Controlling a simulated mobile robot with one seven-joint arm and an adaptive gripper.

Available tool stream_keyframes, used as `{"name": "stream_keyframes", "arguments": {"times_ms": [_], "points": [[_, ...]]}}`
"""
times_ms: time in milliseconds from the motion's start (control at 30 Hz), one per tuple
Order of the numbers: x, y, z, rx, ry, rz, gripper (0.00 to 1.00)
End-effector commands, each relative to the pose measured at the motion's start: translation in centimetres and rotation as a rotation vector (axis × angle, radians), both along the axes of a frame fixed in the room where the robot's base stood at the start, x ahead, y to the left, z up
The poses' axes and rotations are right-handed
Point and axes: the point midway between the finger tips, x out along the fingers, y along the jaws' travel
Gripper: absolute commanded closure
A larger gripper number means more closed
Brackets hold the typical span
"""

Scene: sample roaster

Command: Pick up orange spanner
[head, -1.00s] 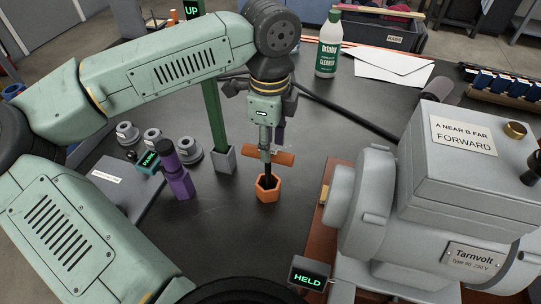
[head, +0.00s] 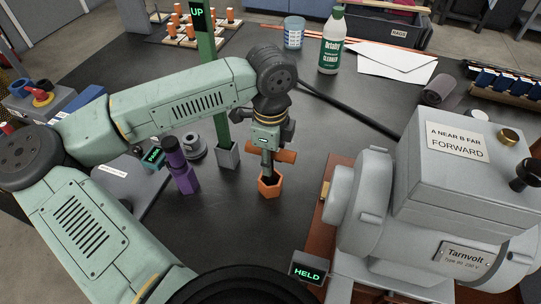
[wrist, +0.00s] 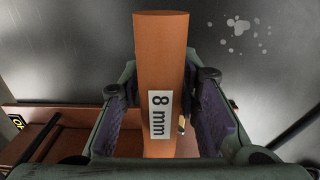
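The orange spanner (head: 286,156) is a T-handle tool with an orange crossbar, standing upright with its lower end in an orange hexagonal holder (head: 269,188) on the dark bench. In the wrist view its crossbar (wrist: 160,60) carries an "8 mm" label and runs up the middle of the picture. My gripper (head: 266,152) is down at the crossbar from above. In the wrist view its fingers (wrist: 165,100) stand on either side of the bar, with a visible gap at least on the right. The gripper hides the middle of the bar in the head view.
A purple tool in its purple holder (head: 184,178) and a green post in a grey socket (head: 228,155) stand to the left. The grey Tarnvolt motor (head: 440,190) is close on the right. A "HELD" display (head: 308,272) is in front. A cleaner bottle (head: 332,40) stands behind.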

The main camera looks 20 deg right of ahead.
Motion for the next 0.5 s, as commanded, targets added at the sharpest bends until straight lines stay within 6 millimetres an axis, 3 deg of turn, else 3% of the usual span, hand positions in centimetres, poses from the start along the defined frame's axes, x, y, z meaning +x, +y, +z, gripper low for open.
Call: {"name": "stream_keyframes", "arguments": {"times_ms": [400,500], "points": [[0.01,-0.01,0.04,0.000,0.000,0.000,1.00],[0.01,-0.01,0.04,0.000,0.000,0.000,1.00]]}}
